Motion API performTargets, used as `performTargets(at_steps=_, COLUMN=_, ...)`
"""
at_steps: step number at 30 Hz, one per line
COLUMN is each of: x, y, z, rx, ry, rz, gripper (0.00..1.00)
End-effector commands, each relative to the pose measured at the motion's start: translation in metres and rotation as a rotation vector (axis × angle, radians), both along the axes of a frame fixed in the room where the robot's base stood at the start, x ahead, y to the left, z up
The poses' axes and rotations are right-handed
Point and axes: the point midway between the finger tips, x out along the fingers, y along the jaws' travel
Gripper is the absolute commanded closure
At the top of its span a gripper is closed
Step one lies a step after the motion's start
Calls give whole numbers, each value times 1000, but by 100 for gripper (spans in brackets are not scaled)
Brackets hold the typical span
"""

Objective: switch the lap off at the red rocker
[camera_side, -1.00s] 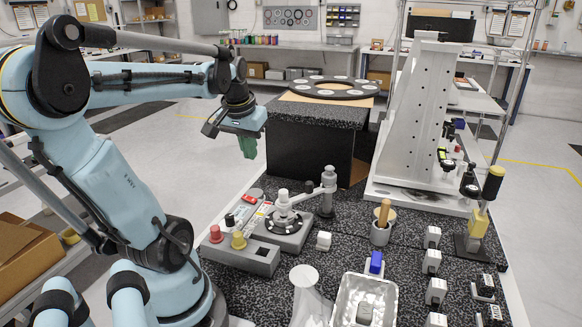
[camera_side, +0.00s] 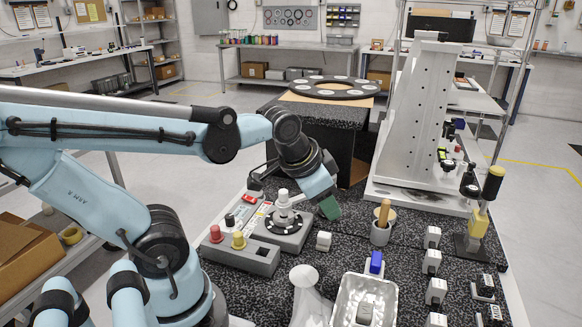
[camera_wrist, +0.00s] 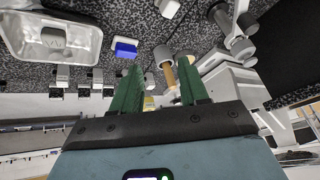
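The lap (camera_side: 286,232) is a grey unit with a dark round plate on the speckled bench, and a pale knob rises from its middle. The red rocker (camera_side: 250,198) is on its panel, at the back left of the plate. Its pressed state is too small to tell. The rocker cannot be made out in the wrist view.
A white cube (camera_side: 323,241), a mortar with a wooden pestle (camera_side: 381,228), a blue block (camera_side: 376,262) and a metal tray (camera_side: 343,303) are to the right. A black block stands behind.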

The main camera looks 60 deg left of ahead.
Motion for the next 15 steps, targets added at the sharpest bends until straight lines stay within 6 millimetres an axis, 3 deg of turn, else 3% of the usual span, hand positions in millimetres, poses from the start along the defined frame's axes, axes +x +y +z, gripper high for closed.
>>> performTargets(at_steps=7, x=3, y=90, z=7, rx=250, ry=351, rz=-203, gripper=53)
performTargets(at_steps=15, x=-17, y=176, z=5, rx=296, ry=725, rz=-445, gripper=53)
